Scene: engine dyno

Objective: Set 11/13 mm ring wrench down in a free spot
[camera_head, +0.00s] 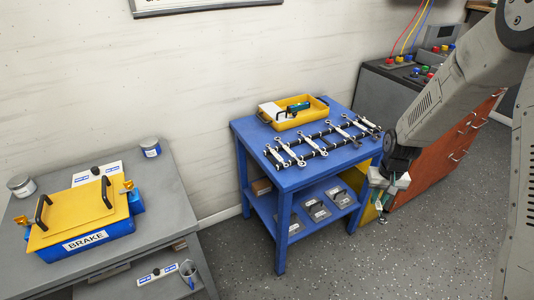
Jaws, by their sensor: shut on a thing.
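My gripper (388,182) hangs at the right of the blue table, beyond its right edge and below the level of its top. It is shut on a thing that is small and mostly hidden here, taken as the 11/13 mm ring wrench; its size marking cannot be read. The blue table (255,160) carries a black rack (318,151) with several silver wrenches laid across its bars. Bare blue top shows along the front edge and left of the rack.
A yellow tray (318,114) with handles stands at the back of the blue table. Its lower shelf holds several grey items. A grey bench (165,220) at left bears a yellow-and-blue BRAKE box (118,240) and jars. A red-brown drawer cabinet (448,155) stands behind my arm.

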